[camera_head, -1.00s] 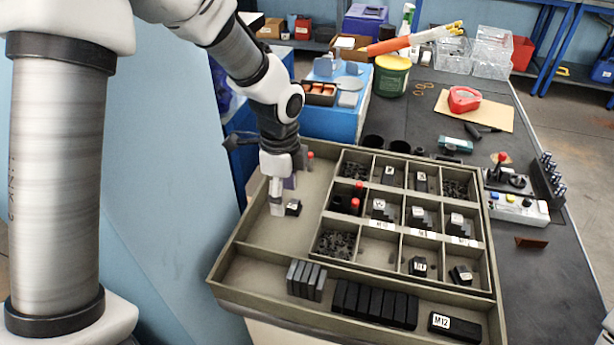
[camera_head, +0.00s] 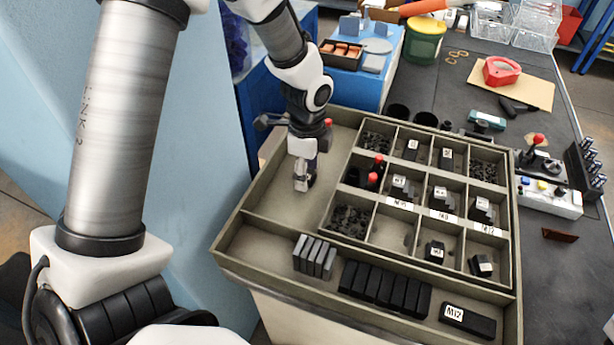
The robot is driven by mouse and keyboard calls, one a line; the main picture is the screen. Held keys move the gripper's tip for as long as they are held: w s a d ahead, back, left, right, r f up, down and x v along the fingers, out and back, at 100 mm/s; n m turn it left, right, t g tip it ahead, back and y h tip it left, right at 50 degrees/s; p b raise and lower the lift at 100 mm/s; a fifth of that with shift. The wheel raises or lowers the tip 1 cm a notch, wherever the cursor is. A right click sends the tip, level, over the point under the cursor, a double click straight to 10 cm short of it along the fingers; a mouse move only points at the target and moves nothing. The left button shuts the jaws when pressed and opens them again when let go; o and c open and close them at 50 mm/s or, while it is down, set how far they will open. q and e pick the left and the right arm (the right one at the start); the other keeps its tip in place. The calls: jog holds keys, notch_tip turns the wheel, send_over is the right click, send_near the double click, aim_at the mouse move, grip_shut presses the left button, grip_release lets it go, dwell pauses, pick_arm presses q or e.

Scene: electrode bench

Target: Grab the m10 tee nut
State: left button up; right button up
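My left gripper (camera_head: 302,183) reaches down into the wide left compartment of the beige tray (camera_head: 262,215). Its light fingertips are low, near the compartment floor. A small dark block (camera_head: 312,179) shows at the fingertips and is mostly hidden by them. It is where a black nut with a white label lay earlier; I cannot tell whether the fingers are closed on it. Other black labelled nuts sit in the divided section, including stepped ones by the left label strip (camera_head: 399,203), which seems to read M10. My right gripper is not in view.
Grey blocks (camera_head: 314,257) and black blocks (camera_head: 385,288) stand in the front compartment, beside a long black M12 block (camera_head: 467,321). Raised divider walls lie right of the gripper. A red-capped item (camera_head: 328,123) stands just behind it. The left compartment's front is clear.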

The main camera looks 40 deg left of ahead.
pick_arm(q)
grip_shut()
